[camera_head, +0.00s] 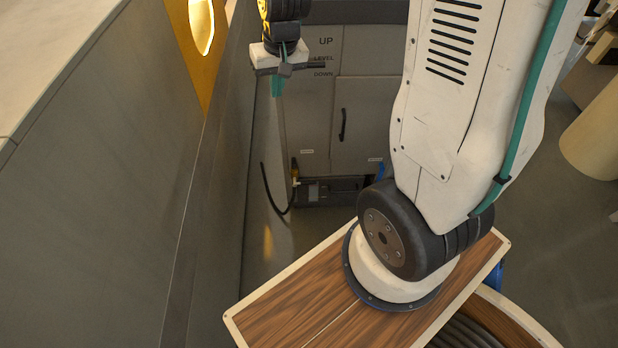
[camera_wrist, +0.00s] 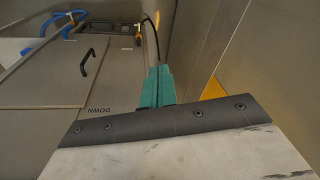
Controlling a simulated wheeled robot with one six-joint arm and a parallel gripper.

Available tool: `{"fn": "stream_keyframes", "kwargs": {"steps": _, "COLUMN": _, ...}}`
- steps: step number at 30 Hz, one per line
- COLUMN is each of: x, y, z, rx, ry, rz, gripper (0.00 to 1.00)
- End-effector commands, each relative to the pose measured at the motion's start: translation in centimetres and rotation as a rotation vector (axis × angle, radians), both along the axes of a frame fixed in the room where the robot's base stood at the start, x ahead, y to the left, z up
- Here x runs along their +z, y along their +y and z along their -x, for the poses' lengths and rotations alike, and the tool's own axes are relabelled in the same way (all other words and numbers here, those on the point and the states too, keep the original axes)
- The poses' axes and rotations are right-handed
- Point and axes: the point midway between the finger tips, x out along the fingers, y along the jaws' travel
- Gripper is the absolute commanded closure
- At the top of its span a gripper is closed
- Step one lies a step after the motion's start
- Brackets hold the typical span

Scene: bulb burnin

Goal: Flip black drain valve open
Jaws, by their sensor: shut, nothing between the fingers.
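A small brass-coloured fitting (camera_head: 294,167) stands low at the cabinet's left front edge, with a black hose (camera_head: 267,190) curving beside it. The fitting also shows near the top of the wrist view (camera_wrist: 138,39), next to the hose (camera_wrist: 153,32). I cannot make out a separate black valve lever or its position; it is too small. My gripper (camera_head: 278,88) is in front of the upper cabinet by the UP/LEVEL/DOWN labels, well above the fitting and apart from it. Its teal fingers (camera_wrist: 157,73) are closed together and empty.
The grey cabinet (camera_head: 361,130) has a door with a black handle (camera_head: 343,124). A grey wall (camera_head: 130,150) runs close along the left. Blue hose (camera_wrist: 62,22) lies at the cabinet's base. Floor shows at right (camera_head: 560,235).

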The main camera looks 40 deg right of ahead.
Motion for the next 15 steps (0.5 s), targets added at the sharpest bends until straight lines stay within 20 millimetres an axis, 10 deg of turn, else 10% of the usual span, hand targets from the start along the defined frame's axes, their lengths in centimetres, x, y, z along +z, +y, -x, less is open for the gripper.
{"fn": "stream_keyframes", "kwargs": {"steps": 7, "x": -11.9, "y": -4.1, "z": -5.0, "rx": -0.125, "ry": 0.000, "rz": 0.006, "gripper": 1.00}}
{"fn": "stream_keyframes", "kwargs": {"steps": 15, "x": -26.0, "y": -8.7, "z": -5.9, "rx": -0.257, "ry": -0.004, "rz": 0.049, "gripper": 1.00}}
